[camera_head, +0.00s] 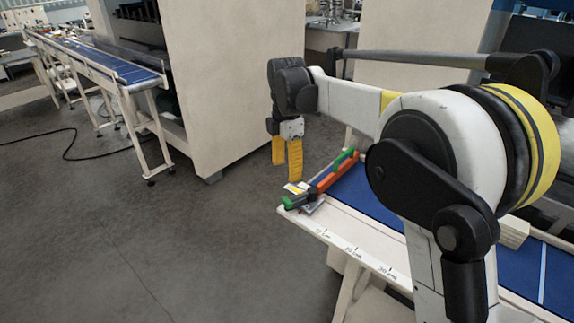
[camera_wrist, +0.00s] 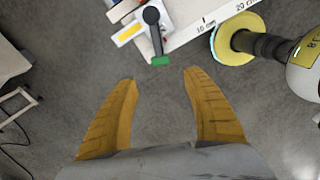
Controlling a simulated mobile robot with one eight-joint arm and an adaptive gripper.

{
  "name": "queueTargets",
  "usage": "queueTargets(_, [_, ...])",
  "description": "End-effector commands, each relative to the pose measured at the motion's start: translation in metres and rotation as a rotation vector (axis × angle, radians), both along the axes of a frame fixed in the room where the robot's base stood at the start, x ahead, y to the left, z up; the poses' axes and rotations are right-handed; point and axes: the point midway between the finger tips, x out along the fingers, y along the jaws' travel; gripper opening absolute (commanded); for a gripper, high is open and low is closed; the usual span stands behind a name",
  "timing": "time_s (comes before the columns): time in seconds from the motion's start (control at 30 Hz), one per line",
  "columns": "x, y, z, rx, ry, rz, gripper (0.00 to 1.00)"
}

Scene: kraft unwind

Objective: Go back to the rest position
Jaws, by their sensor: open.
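My gripper (camera_head: 287,158) hangs from my raised arm with its yellow fingers pointing down. It is in the air beside the left end of the blue conveyor table (camera_head: 345,238). In the wrist view my gripper (camera_wrist: 160,92) shows two yellow fingers spread wide with only grey floor between them, so it is open and empty. A coloured clamp-like device (camera_head: 318,190), green, orange and red, sits on the table's corner just right of the fingers. Part of that device (camera_wrist: 152,25) shows at the top of the wrist view, beyond the fingertips.
A ruler strip with marks (camera_head: 352,250) runs along the table's front edge. A pale wooden block (camera_head: 512,232) lies on the table behind my arm. A large beige cabinet (camera_head: 235,80) stands behind. Another blue conveyor (camera_head: 110,65) is at the left. The floor at front left is clear.

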Motion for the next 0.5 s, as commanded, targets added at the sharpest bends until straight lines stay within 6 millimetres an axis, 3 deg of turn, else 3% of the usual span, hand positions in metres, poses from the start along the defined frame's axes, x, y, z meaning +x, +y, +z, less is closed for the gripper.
queueTargets(0.13, [-0.01,-0.015,0.006,0.009,-0.024,-0.091,0.58])
queueTargets(0.23, [-0.027,-0.04,0.015,0.032,-0.069,-0.263,0.58])
queueTargets(0.5, [-0.113,-0.123,0.022,0.168,-0.22,-0.91,0.58])
